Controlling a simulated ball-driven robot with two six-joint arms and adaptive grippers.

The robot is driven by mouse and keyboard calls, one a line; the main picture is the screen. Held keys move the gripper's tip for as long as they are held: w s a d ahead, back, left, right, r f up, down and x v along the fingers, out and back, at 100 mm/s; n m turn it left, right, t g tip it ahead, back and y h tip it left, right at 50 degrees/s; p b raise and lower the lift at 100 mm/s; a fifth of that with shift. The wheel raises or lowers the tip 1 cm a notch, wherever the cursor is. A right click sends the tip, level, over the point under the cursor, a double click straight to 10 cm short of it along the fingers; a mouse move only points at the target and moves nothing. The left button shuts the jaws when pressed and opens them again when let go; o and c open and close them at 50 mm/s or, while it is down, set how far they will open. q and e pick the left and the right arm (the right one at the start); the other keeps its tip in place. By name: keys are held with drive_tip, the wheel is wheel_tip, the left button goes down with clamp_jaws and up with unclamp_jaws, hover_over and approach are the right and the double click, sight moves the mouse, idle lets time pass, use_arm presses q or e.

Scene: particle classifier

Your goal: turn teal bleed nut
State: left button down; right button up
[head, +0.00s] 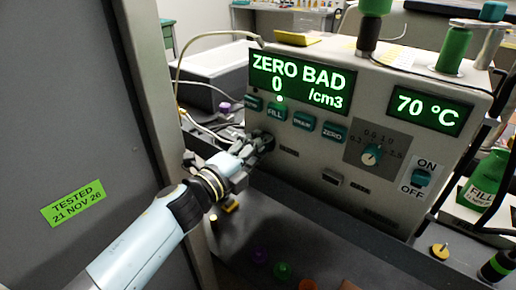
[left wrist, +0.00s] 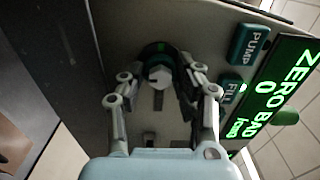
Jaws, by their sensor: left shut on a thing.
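My left gripper (head: 258,144) reaches in from the left to the front panel of the particle classifier (head: 310,165), below its left-hand buttons. In the left wrist view the fingers of my left gripper (left wrist: 166,78) close around a small pale nut (left wrist: 160,76) on a dark round collar (left wrist: 157,52) with a green mark. I take this to be the bleed nut, though its face looks pale grey rather than teal here. In the head view the fingers hide the nut. My right gripper is not in view.
The display (head: 297,80) reads ZERO BAD, 0 /cm3; another (head: 428,109) reads 70 °C. Teal buttons (head: 304,120) sit just above the gripper. A knob (head: 371,155) and ON/OFF switch (head: 421,178) are farther right. A grey panel (head: 70,120) stands left of my arm.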

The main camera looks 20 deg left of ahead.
use_arm(q)
drive_tip(key=shift+s+f, duration=0.15)
drive_tip(key=shift+f, duration=0.1)
drive_tip(key=c, duration=1.1)
unclamp_jaws()
drive_tip(key=shift+o, duration=0.8)
drive_tip(key=shift+r, duration=0.15)
drive_tip(key=shift+s+a, duration=0.1)
drive_tip(key=shift+s, duration=0.15)
drive_tip(key=v, duration=1.1)
drive_tip(key=shift+s, duration=0.3)
drive_tip(key=shift+a, duration=0.1)
